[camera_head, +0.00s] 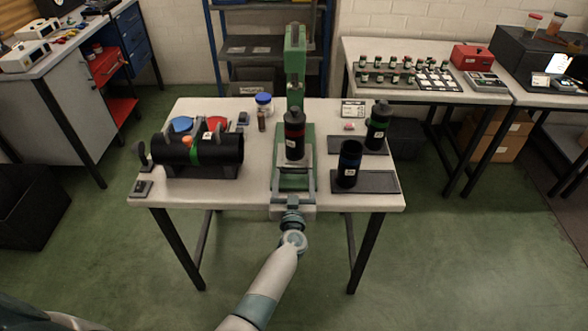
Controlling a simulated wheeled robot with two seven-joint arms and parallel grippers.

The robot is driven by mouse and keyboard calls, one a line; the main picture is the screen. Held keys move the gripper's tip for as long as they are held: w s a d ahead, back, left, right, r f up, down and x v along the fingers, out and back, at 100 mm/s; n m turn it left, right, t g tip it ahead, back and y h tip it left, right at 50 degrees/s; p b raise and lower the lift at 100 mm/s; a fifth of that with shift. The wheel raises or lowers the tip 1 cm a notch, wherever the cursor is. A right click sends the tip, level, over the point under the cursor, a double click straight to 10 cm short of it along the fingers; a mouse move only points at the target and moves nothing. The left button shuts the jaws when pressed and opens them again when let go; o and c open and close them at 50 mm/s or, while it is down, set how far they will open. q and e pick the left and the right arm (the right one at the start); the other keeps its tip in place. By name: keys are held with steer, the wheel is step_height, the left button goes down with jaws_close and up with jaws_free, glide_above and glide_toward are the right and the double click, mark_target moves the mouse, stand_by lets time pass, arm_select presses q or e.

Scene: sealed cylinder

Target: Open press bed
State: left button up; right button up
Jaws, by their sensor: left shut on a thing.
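The green press (295,60) stands at the back middle of the white table. Its bed (294,163) reaches toward the front edge, with a grey frame-shaped handle (312,186) at its near end. A black cylinder with a red band (294,135) stands upright on the bed, below the press head. My left gripper (292,203) comes in from below at the table's front edge and is shut on the bed's handle. Its fingertips are small and partly hidden by the wrist. My right gripper is not in view.
A large black horizontal cylinder (225,149) lies in a cradle on the left.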

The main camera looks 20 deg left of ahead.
arm_select(q)
steer(key=p+v, duration=0.4)
steer(key=v, duration=0.6)
steer(key=shift+w, duration=0.1)
steer(key=o, duration=1.5)
